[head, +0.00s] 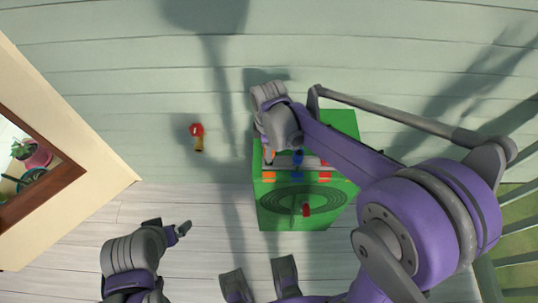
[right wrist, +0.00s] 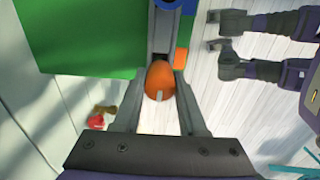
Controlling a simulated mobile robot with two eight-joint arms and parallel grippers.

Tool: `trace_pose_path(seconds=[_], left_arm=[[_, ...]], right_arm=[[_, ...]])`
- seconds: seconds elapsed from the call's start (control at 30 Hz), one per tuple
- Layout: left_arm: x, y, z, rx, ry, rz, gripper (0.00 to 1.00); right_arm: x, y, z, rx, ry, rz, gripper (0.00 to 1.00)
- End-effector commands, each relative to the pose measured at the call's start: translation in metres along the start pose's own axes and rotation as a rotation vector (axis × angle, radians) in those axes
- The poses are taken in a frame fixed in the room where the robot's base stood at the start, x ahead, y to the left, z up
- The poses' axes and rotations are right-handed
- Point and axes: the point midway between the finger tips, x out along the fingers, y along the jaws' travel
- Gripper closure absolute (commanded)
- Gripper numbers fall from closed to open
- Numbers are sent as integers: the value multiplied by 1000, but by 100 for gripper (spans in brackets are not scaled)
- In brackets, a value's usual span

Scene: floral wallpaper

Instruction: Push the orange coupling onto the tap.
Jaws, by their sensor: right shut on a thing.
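The orange coupling (right wrist: 160,76) sits between the fingertips of my right gripper (right wrist: 162,92), which is shut on it. In the head view the right gripper (head: 268,158) is over the left part of a green box, and its arm and hand hide most of the coupling. The tap (head: 198,137), brass with a red handle, is on the pale wall, left of the right gripper and apart from it. The tap also shows at the lower left of the right wrist view (right wrist: 99,117). My left gripper (head: 181,231) is low at the left, away from the tap; its jaw opening is unclear.
The green box (head: 268,215) has a round hose coil on its front, a small red piece (head: 306,210), and a grey strip with orange and blue pieces. A window with potted plants (head: 35,152) is at the left. The wall between tap and box looks clear.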

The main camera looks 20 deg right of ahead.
Motion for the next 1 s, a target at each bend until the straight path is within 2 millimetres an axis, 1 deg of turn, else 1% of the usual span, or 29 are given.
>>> trace_pose_path(seconds=[0.03,0.47,0.83,0.93,1.0], left_arm=[[-4,0,-2,0,1,0,0],[-19,0,-13,0,8,0,0],[-20,0,-14,0,8,0,0],[-26,0,-18,0,11,0,0],[-34,0,-24,0,15,0,0]], right_arm=[[-5,0,0,0,0,0,100],[-31,0,0,0,0,1,100],[-33,0,0,0,0,0,100],[-43,1,-4,1,1,1,100],[-55,3,-8,2,1,2,100]])
